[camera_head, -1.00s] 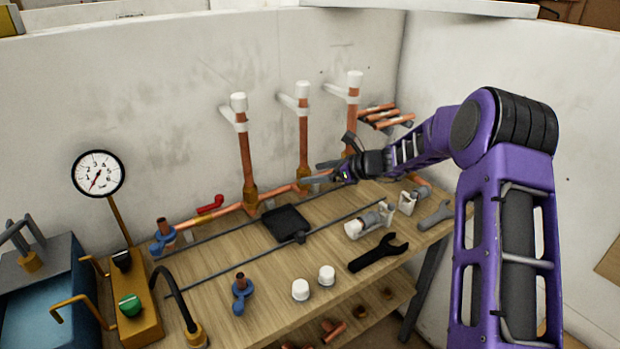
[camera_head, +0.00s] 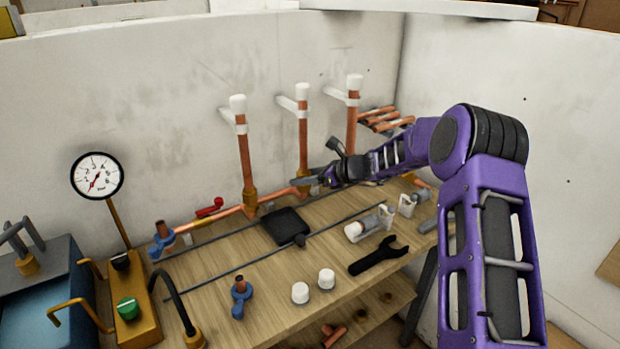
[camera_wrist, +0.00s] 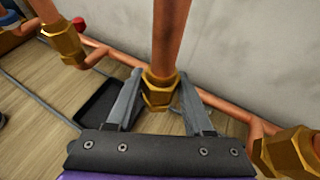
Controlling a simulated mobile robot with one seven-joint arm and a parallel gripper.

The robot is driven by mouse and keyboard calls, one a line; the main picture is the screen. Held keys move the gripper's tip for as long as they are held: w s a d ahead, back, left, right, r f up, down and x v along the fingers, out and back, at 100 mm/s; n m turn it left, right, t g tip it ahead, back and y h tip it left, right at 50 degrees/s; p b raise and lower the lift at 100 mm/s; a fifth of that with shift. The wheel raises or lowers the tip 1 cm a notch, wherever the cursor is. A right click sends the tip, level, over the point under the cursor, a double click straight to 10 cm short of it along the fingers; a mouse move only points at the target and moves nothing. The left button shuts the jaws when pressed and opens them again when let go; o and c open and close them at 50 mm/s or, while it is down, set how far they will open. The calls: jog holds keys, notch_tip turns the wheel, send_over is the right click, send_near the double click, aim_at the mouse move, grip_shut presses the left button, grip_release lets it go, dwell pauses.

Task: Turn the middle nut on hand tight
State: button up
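The middle nut (camera_wrist: 158,92) is brass and hexagonal. It sits at the foot of the middle upright copper pipe (camera_wrist: 168,40), above the horizontal copper pipe run. In the wrist view my gripper (camera_wrist: 159,84) is open, with one grey finger on each side of the nut; a gap shows on the right, and contact on the left is unclear. The middle pipe (camera_head: 303,130) also shows in the head view, with my gripper (camera_head: 306,182) at its foot, partly hiding the nut. How tight the nut is cannot be told.
The left nut (camera_wrist: 62,42) and right nut (camera_wrist: 288,152) flank the middle one. A black pad (camera_head: 284,224), a black wrench (camera_head: 377,257) and white caps (camera_head: 300,292) lie on the wooden bench. The white wall stands close behind the pipes.

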jog(key=c, duration=0.4)
jog(key=shift+f, duration=0.1)
jog(key=shift+m+t+h+b, duration=0.9)
jog(key=shift+m+t+b, duration=0.4)
jog(key=shift+b, duration=1.75)
jog(key=shift+m, duration=0.3)
jog(key=shift+a+m+t+h, duration=0.1)
jog(key=shift+m+t+h, duration=0.7)
jog(key=shift+m+h, duration=0.2)
jog(key=o, duration=1.1)
jog(key=shift+p+v, duration=0.4)
jog(key=shift+v, duration=4.7)
